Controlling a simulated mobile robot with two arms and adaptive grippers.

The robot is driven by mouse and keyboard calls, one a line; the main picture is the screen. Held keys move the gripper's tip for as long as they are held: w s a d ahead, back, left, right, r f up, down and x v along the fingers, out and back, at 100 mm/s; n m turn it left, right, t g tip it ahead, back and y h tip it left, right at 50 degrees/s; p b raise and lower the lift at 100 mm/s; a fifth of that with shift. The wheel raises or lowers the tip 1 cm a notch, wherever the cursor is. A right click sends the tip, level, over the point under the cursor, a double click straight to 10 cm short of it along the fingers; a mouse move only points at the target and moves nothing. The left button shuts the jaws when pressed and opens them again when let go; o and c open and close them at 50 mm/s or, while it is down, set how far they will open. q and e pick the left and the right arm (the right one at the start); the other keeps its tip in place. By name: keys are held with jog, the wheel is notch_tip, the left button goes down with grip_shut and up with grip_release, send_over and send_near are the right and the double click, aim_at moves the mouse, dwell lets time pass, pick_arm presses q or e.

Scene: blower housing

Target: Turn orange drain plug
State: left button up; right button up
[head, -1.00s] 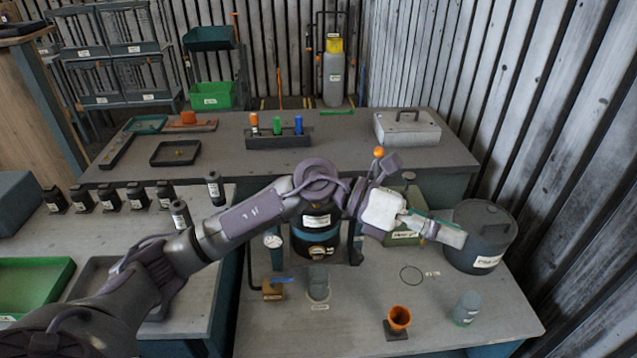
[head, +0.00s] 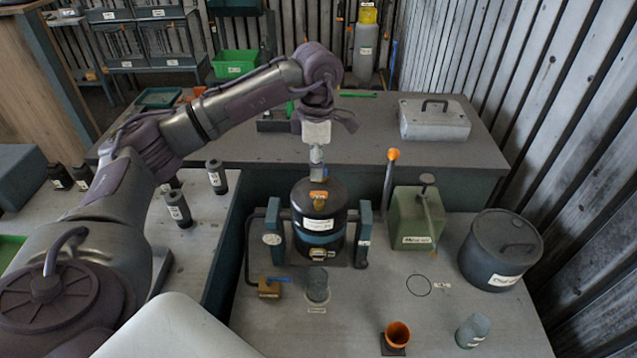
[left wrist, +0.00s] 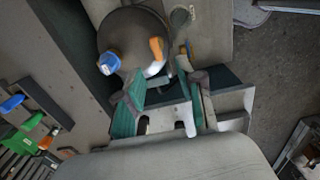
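A black cylindrical housing (head: 318,220) with a teal band and white labels stands upright between two teal posts. A small orange piece (head: 319,196) shows at its top, under my left gripper (head: 316,168). I cannot tell for sure whether this piece is the drain plug. My left gripper points down just above the housing. In the left wrist view, its two teal fingers (left wrist: 166,92) are spread apart with nothing clearly between them. There, the orange piece (left wrist: 157,48) lies beyond the fingertips, by the dark round housing (left wrist: 128,32). My right gripper is not in view.
An upright orange-tipped lever (head: 392,156) and a green can (head: 417,218) stand right of the housing. A dark lidded drum (head: 500,250) is farther right. A blue-handled valve (head: 270,288), a grey fitting (head: 317,286) and an orange cup (head: 397,335) stand in front.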

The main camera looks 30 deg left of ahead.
aim_at(319, 192)
pick_arm(q)
jog(key=f, duration=0.2)
jog(key=f+p, duration=0.1)
jog(key=f, duration=0.1)
jog(key=shift+w, duration=0.4)
notch_tip(319, 192, down, 2)
jog(key=shift+f+p, duration=0.25)
jog(key=shift+p, duration=0.1)
jog(key=shift+s+f, duration=0.1)
jog(key=shift+f, duration=0.6)
jog(key=shift+c, duration=0.5)
jog(key=c, duration=0.5)
grip_shut()
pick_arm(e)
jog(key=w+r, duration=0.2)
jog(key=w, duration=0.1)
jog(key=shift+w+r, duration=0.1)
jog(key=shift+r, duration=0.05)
